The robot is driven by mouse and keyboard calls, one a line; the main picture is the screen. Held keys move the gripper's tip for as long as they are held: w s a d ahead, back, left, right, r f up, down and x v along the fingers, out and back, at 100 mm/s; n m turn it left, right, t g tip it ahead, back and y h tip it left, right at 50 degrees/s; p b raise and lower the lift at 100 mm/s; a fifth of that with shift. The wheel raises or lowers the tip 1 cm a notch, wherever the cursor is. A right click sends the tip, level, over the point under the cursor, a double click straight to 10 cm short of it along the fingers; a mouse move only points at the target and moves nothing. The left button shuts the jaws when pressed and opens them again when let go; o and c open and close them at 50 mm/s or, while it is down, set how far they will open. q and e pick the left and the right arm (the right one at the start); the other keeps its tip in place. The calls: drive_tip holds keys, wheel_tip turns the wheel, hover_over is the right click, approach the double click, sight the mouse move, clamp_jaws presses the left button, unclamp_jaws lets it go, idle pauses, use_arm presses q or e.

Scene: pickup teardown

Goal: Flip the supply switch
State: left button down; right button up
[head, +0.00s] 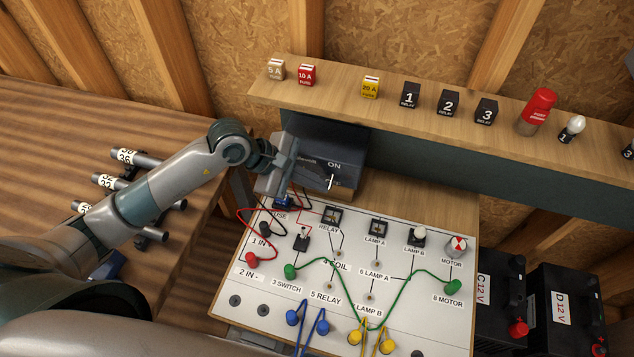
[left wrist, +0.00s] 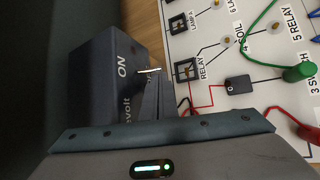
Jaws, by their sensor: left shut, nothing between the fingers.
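The supply (head: 345,150) is a dark box marked ON, standing behind the white circuit board. Its switch is a small pale lever (head: 330,182) just below the ON mark. The lever also shows in the left wrist view (left wrist: 150,71), beside the ON lettering. My left gripper (head: 283,172) is shut and empty at the left side of the supply's front, close to the lever. I cannot tell whether it touches the box. My right gripper is not in view.
The circuit board (head: 225,300) carries green, blue, yellow and red leads. A shelf (head: 330,80) above holds fuses, relays and bulbs. Batteries (head: 565,310) stand at the right. Several labelled grey cylinders (head: 135,157) lie on the left bench.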

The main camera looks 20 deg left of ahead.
use_arm(q)
drive_tip(key=shift+r+n+g+b, duration=0.2)
drive_tip(key=shift+n+g+b, duration=0.15)
drive_tip(key=shift+g, duration=0.25)
idle(0.3)
drive_tip(key=r+b, duration=0.1)
drive_tip(key=b, duration=0.6)
drive_tip(key=shift+w+r+g+b, duration=0.15)
drive_tip(key=shift+r+g+b, duration=0.15)
drive_tip(key=shift+r+g, duration=0.1)
drive_tip(key=shift+r, duration=0.15)
